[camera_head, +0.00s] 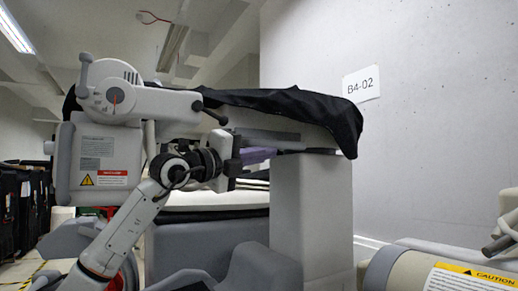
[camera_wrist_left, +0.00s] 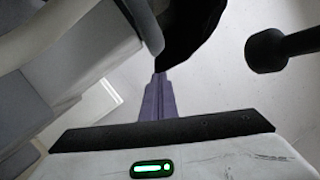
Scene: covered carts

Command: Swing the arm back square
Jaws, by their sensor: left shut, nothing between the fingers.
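A covered cart's arm (camera_head: 285,130) runs across the head view from a white and grey joint housing (camera_head: 120,100) at left to the right. A black cover (camera_head: 300,103) drapes over its top and far end. A dark-tipped handle (camera_head: 214,116) sticks out from the housing; a dark round knob (camera_wrist_left: 267,50) shows at upper right in the left wrist view. My left gripper (camera_head: 262,155) has purple fingers, just below the covered arm; contact cannot be told. In the wrist view its fingers (camera_wrist_left: 159,82) are shut and empty. My right gripper is out of view.
A grey upright column (camera_head: 312,210) stands under the covered arm's right part. A beige body with a yellow caution label (camera_head: 470,277) is at lower right. A wall with a B4-02 sign (camera_head: 361,84) is behind. Black cases (camera_head: 25,205) stand at far left.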

